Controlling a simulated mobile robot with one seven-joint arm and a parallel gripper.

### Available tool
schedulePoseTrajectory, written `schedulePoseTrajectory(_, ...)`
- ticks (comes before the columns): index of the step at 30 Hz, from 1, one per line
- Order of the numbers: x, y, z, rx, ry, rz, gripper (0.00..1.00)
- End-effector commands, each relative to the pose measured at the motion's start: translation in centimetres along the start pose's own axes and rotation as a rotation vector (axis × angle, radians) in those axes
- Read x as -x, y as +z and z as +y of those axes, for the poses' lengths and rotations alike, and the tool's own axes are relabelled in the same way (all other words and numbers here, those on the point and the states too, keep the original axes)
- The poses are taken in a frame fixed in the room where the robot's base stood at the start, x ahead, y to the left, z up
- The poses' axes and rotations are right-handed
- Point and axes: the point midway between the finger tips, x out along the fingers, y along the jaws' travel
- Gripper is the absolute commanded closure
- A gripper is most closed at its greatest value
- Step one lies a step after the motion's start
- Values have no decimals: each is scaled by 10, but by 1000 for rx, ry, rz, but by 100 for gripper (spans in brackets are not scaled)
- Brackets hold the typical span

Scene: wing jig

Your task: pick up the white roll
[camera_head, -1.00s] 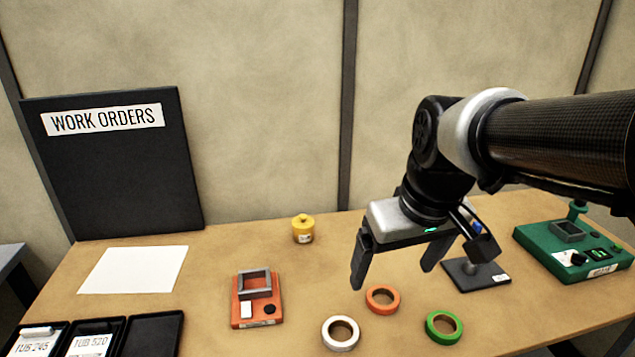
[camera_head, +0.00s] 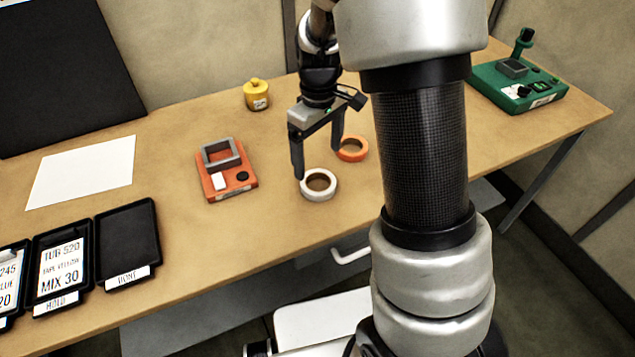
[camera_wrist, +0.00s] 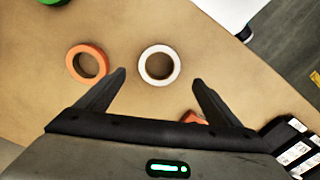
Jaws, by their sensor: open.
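The white roll (camera_head: 319,195) lies flat on the table in the head view, close to its front edge. In the wrist view the white roll (camera_wrist: 159,47) shows ahead of and between the two fingertips. My gripper (camera_head: 318,162) is open and empty, with its fingers pointing down above and just behind the white roll. In the wrist view my gripper (camera_wrist: 158,76) has its fingers spread wider than the roll. I cannot tell the exact height of the fingertips above the table.
The orange roll (camera_head: 352,149) lies close behind and right of the white roll. An orange device (camera_head: 226,180) stands to the left. A yellow pot (camera_head: 256,95) is farther back, and a green device (camera_head: 518,88) is at the right. Black trays (camera_head: 128,240) line the front left.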

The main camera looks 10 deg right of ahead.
Motion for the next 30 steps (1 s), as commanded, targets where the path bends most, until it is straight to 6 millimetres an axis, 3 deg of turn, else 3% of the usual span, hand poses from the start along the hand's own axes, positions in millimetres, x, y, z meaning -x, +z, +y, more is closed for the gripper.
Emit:
schedulePoseTrajectory(3, -22, 1, 0, -1, -2, -3, 13)
schedulePoseTrajectory(11, -41, 1, 0, -1, 0, -1, 13)
schedulePoseTrajectory(19, -79, 6, 1, -1, 0, -2, 13)
schedulePoseTrajectory(29, -88, 5, 1, -1, 0, 1, 13)
schedulePoseTrajectory(30, -87, 5, 1, -1, 0, 1, 17)
